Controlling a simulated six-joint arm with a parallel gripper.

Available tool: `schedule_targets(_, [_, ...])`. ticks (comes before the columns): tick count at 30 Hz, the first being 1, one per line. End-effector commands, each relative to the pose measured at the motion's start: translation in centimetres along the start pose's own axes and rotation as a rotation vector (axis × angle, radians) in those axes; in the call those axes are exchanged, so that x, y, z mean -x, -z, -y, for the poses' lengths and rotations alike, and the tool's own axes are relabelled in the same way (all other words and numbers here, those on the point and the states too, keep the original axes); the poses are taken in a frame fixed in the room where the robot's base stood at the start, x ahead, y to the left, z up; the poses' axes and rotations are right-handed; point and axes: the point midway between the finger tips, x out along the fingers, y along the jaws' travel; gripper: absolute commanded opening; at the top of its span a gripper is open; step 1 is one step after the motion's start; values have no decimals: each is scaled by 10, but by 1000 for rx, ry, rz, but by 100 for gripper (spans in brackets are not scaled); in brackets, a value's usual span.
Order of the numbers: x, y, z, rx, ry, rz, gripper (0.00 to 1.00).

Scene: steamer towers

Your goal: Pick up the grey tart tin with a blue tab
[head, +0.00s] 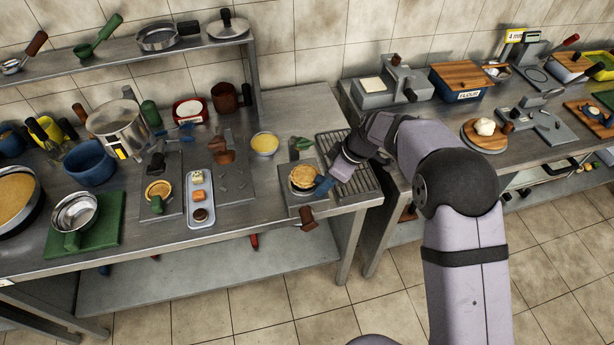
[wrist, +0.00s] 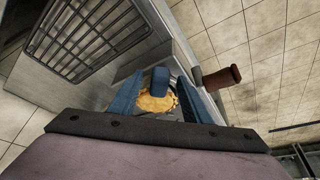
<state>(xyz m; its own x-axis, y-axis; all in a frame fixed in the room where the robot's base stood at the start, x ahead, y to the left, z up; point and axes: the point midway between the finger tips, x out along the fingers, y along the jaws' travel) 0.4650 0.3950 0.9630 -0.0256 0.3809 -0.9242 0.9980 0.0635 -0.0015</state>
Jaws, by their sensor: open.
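The tart tin with golden filling (head: 303,177) stands on a grey metal device near the right end of the left counter. In the wrist view its golden top (wrist: 155,104) shows between my fingers, and its blue tab (wrist: 160,80) points up toward my gripper. My gripper (wrist: 161,90) is open, with one blue finger on each side of the tab; gaps show on both sides. In the head view my gripper (head: 324,184) is at the tin's right edge.
A brown knob (head: 308,217) sticks out at the device's front; it shows beside my right finger in the wrist view (wrist: 221,76). A wire rack (head: 352,185) lies right of the tin. A white tray (head: 200,220) is to the left.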

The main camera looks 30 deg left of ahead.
Motion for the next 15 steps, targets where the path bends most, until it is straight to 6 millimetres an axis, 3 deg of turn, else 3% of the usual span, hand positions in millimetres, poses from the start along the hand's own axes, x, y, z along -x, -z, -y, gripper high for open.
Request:
schedule_targets(4, [0,0,0,0,-1,0,41])
schedule_targets(9, [0,0,0,0,-1,0,1])
schedule_targets(15, [1,0,0,0,-2,-1,0])
